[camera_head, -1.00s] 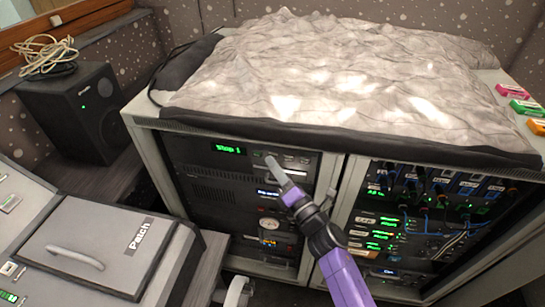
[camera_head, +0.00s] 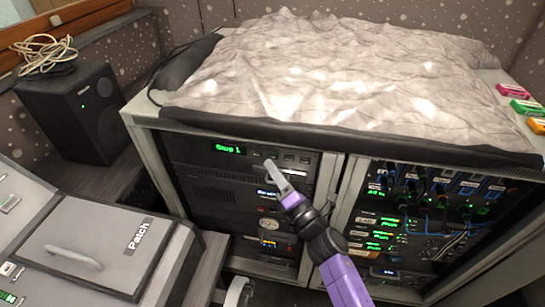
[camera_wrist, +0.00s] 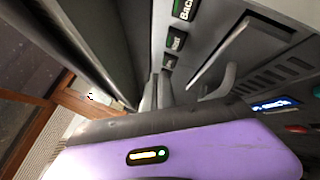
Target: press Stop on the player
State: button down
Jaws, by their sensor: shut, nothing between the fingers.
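The player (camera_head: 200,148) is the dark top unit in the left rack bay, with a green lit display (camera_head: 228,149) reading "Stop 1". A row of small dark buttons (camera_head: 289,157) lies to the right of the display; their labels are too small to read in the head view. My gripper (camera_head: 268,163) is shut and empty, its tips just below the left part of the button row. Contact cannot be told. In the wrist view the fingertips (camera_wrist: 160,88) point at the panel, near green-lit buttons, one labelled "Back" (camera_wrist: 184,9) and another (camera_wrist: 176,41) hard to read.
A crumpled grey cloth (camera_head: 330,75) covers the rack top. The right bay (camera_head: 430,220) holds patched gear with blue cables. A speaker (camera_head: 75,105) stands at left, and a "Patch" lid with a handle (camera_head: 75,258) is at front left. Coloured tags (camera_head: 526,107) lie at right.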

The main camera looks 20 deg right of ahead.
jog(key=shift+s+a+b, duration=0.4)
jog(key=shift+s+a, duration=0.35)
jog(key=shift+s, duration=0.25)
jog(key=shift+s+a+b, duration=0.4)
jog(key=shift+s+a, duration=0.3)
jog(key=shift+s, duration=0.3)
